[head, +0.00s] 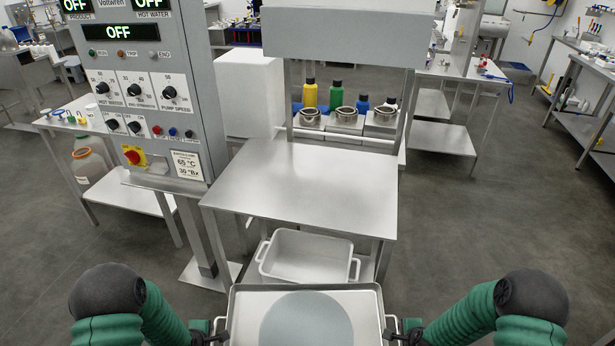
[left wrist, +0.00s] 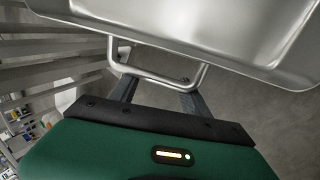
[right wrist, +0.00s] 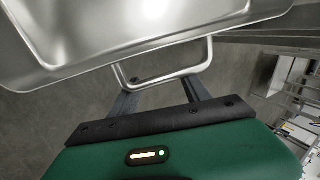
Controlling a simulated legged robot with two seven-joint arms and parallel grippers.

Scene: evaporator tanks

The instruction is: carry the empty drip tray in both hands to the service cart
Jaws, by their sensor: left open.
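A shallow steel drip tray (head: 368,302) is in front of me at the bottom of the head view, with a round grey patch on its floor that may be a reflection. My left gripper (head: 208,334) is at its left handle; the left wrist view shows the fingers (left wrist: 160,92) apart at the handle (left wrist: 160,78). My right gripper (head: 404,332) is at the right handle; its fingers (right wrist: 160,92) are also apart at the handle (right wrist: 165,78). Finger contact is unclear. No wheels show to tell which piece is the service cart.
A control cabinet (head: 150,90) is at left. Floor at right is clear; another table (head: 460,72) stands farther back.

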